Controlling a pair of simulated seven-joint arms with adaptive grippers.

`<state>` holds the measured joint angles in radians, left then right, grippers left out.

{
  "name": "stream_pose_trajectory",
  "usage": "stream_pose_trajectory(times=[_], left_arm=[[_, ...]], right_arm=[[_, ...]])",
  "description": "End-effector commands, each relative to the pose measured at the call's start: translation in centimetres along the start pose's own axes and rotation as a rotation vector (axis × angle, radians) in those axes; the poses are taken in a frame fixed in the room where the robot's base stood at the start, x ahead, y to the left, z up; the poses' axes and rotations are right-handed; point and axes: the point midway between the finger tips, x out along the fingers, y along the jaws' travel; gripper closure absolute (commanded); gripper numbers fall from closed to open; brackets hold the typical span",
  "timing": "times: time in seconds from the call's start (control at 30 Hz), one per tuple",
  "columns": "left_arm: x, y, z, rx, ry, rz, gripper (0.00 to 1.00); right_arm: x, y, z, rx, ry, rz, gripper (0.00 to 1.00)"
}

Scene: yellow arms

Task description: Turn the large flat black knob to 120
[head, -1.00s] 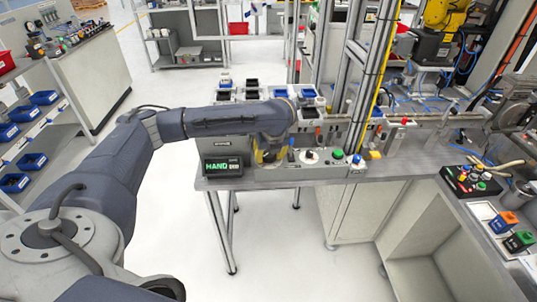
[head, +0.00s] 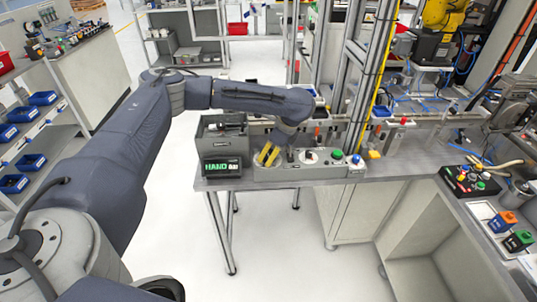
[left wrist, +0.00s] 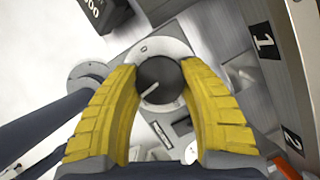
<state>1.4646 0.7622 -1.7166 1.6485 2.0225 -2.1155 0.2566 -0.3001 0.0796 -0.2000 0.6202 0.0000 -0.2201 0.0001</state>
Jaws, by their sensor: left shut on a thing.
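The large flat black knob (left wrist: 160,79) is a round dark disc with a white pointer line, set on a pale round dial plate (left wrist: 160,48). In the left wrist view the yellow fingers of my left gripper (left wrist: 160,92) are on both sides of the knob, shut on it. In the head view my left gripper (head: 267,155) is at the grey control panel (head: 268,174), and the knob is hidden there. A display (head: 221,167) beside it shows green "HAND" and white digits too small to read surely. My right gripper is not in view.
On the same panel, right of my gripper, are a white dial with a red knob (head: 310,155) and a green button (head: 337,154). A grey box (head: 222,125) stands behind the display. A conveyor runs behind the panel.

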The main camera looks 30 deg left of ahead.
Motion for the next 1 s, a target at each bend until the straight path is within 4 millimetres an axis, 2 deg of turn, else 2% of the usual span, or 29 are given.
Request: stream_pose_trajectory(times=[1.0], left_arm=[[0.06,-0.35,0.2,-0.893,0.0,0.369,0.87]], right_arm=[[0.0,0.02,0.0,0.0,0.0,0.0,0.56]])
